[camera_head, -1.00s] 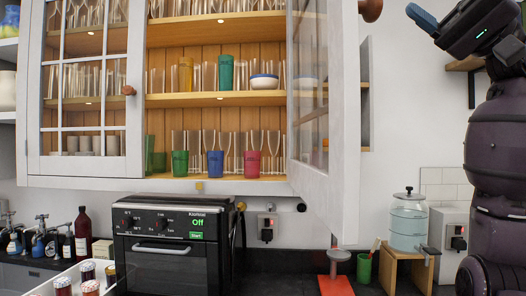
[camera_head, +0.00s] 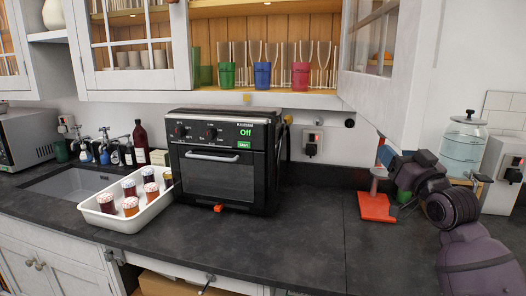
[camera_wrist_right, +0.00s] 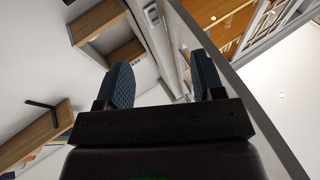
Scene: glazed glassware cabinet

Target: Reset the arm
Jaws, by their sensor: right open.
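My right gripper (camera_head: 384,150) is at the right in the head view, beneath the open glazed cabinet door (camera_head: 376,70), with its blue fingers beside a red stand (camera_head: 377,206). In the right wrist view its two blue fingers (camera_wrist_right: 163,78) are spread with nothing between them. The cabinet door's edge passes close beside the right-hand finger there; I cannot tell whether they touch. My left gripper is in neither current view.
A black oven (camera_head: 224,160) stands mid-counter, with a white tray (camera_head: 128,223) of several jars left of it. A glass dispenser (camera_head: 463,147) stands at the right. Green, blue and red cups (camera_head: 262,74) line the cabinet shelf. The front counter (camera_head: 290,240) is clear.

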